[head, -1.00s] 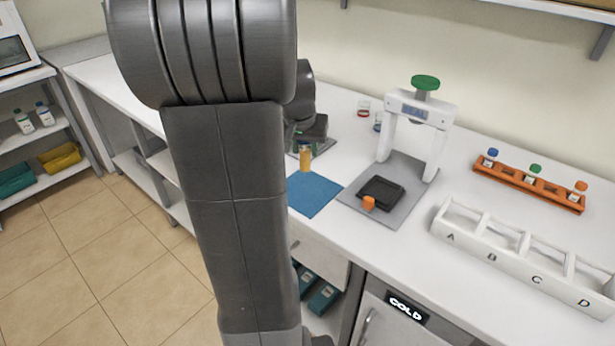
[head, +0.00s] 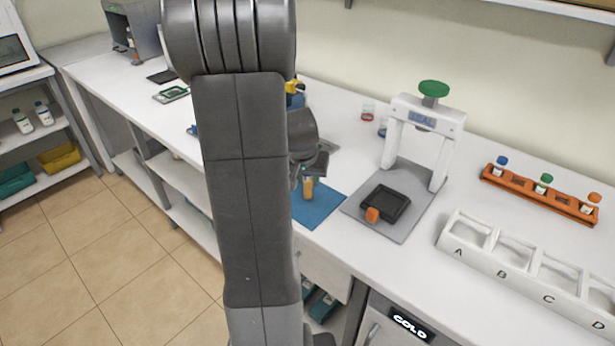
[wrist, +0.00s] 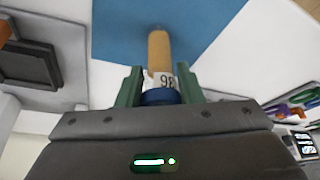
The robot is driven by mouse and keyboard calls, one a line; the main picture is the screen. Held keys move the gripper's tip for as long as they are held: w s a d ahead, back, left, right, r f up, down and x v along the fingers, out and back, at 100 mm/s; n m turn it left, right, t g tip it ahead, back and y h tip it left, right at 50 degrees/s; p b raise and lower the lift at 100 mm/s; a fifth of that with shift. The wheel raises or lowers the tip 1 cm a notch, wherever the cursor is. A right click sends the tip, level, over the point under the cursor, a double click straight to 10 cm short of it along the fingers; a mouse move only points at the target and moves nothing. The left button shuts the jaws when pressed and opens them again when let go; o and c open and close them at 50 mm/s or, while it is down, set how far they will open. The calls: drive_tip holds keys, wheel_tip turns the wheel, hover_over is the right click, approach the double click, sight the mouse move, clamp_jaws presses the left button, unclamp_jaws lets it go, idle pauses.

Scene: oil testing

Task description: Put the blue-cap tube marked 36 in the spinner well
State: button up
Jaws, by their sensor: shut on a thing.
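My gripper (wrist: 160,95) is shut on an amber tube (wrist: 159,50) at its blue cap (wrist: 160,97). The white label carries dark digits seen upside down; they look like 36 but are hard to read. The tube also shows in the head view (head: 308,188), hanging below my gripper (head: 309,172) over the blue mat (head: 322,212). In the wrist view the tube's far end points over the mat (wrist: 115,25). I cannot make out the spinner; my arm hides part of the bench.
A white press marked SEAL (head: 446,150) stands right of the mat, with a black tray (head: 386,203) and orange cap (head: 372,214) on its base. Further right are an orange rack (head: 535,200) with capped tubes and a white A-D rack (head: 478,262). A grey box (head: 140,30) stands far left.

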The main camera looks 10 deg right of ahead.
drive_tip(key=shift+f, duration=0.2)
drive_tip(key=o, duration=1.1)
drive_tip(key=shift+r, duration=0.1)
